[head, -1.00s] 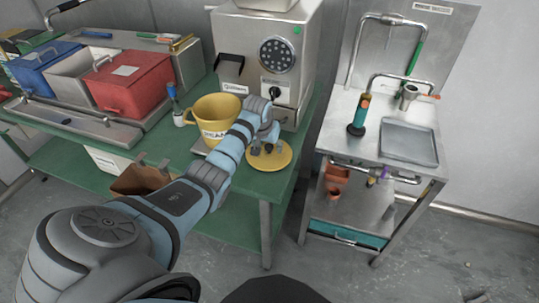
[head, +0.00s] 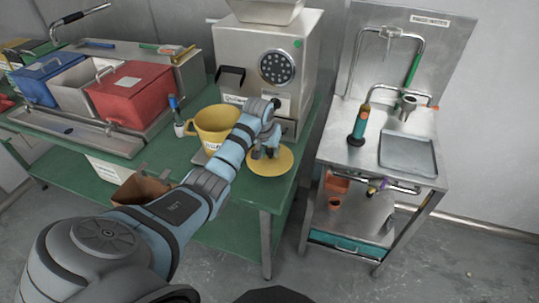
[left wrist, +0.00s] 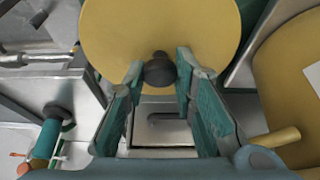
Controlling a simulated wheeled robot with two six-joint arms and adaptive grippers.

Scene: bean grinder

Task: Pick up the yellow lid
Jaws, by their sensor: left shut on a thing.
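The yellow lid (head: 277,164) is a round disc at the front right of the green table, below my left gripper (head: 266,153). In the left wrist view the lid (left wrist: 160,28) fills the top, with a dark round knob (left wrist: 160,72) at its edge nearest me. The two teal fingers of my left gripper (left wrist: 161,75) are shut on the knob. Part of the lid is behind the gripper in the head view. Whether the lid touches the table is hard to tell. My right gripper does not show.
A yellow mug (head: 216,125) stands left of the gripper, partly behind my arm. A steel grinder (head: 277,35) stands behind. Red bin (head: 130,95) and blue bin (head: 47,77) are at left. A steel sink stand (head: 409,152) is at right, across a gap.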

